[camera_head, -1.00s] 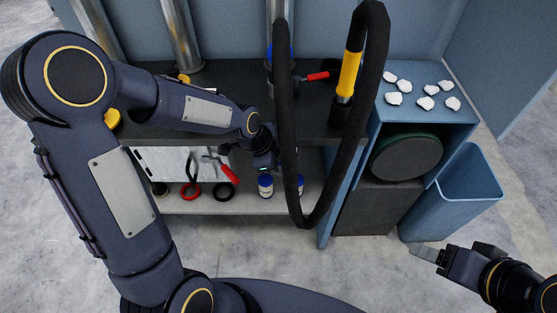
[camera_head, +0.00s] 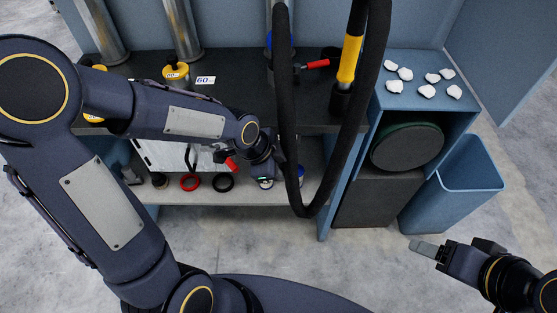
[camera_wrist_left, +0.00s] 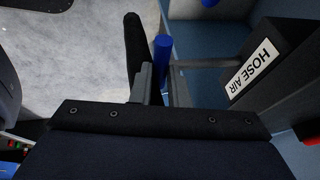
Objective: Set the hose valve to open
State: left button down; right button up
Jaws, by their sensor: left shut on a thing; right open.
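A dark box with a white HOSE AIR label (camera_wrist_left: 251,69) shows at the right of the left wrist view. A grey rod (camera_wrist_left: 204,63) runs from it toward a blue handle (camera_wrist_left: 162,50), which appears to be the valve's lever. My left gripper (camera_wrist_left: 160,85) is shut on the blue handle, which stands up between its fingers. In the head view my left gripper (camera_head: 264,172) is low in front of the bench, beside the black hose loop (camera_head: 285,100); the handle is hidden there. My right gripper (camera_head: 430,248) is open and empty at the lower right.
White tufts (camera_head: 427,91) lie on the blue cabinet. A blue bin (camera_head: 455,190) stands at right. Rings (camera_head: 190,182) lie on the lower shelf.

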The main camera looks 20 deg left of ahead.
pick_arm(q)
jog(key=shift+s, duration=0.2)
jog(key=c, duration=1.4)
grip_release()
jog(key=shift+d, duration=0.1)
jog(key=p+v, duration=0.1)
jog(key=v, duration=0.6)
jog(key=shift+s+r, duration=0.1)
jog(key=shift+r, duration=0.3)
